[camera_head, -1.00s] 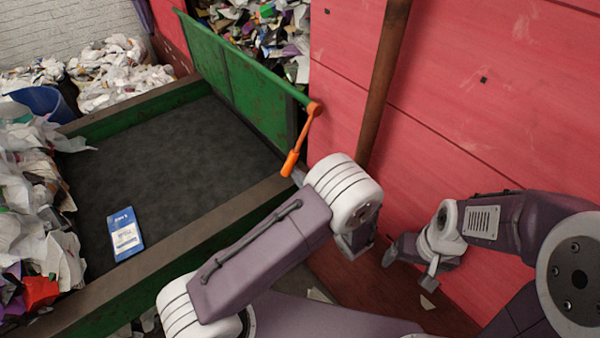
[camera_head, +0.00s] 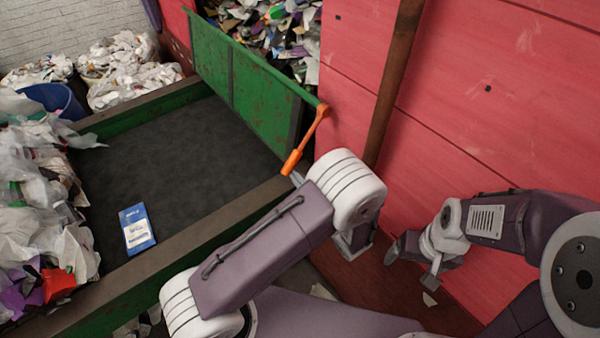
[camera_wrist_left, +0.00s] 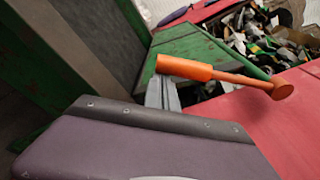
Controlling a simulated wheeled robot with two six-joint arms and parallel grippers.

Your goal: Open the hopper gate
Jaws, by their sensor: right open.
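The green hopper gate (camera_head: 235,75) stands upright as a panel across the far end of the belt. It also shows in the left wrist view (camera_wrist_left: 195,50). An orange lever (camera_head: 313,135) is joined to its right end and slopes down to a thicker handle; the wrist view shows this handle (camera_wrist_left: 185,68) close up. My left gripper (camera_head: 297,178) is at the handle's lower end; in the wrist view its grey fingers (camera_wrist_left: 162,95) reach the handle. The handle and wrist hide whether the jaws close around it. My right gripper (camera_head: 432,268) is open, away from the gate by the red wall.
Mixed waste (camera_head: 270,35) is heaped behind the gate. The dark belt (camera_head: 180,150) is clear except for a blue and white packet (camera_head: 137,230). Rubbish bags (camera_head: 35,215) line the left. A rusty post (camera_head: 393,85) stands against the red wall (camera_head: 480,90).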

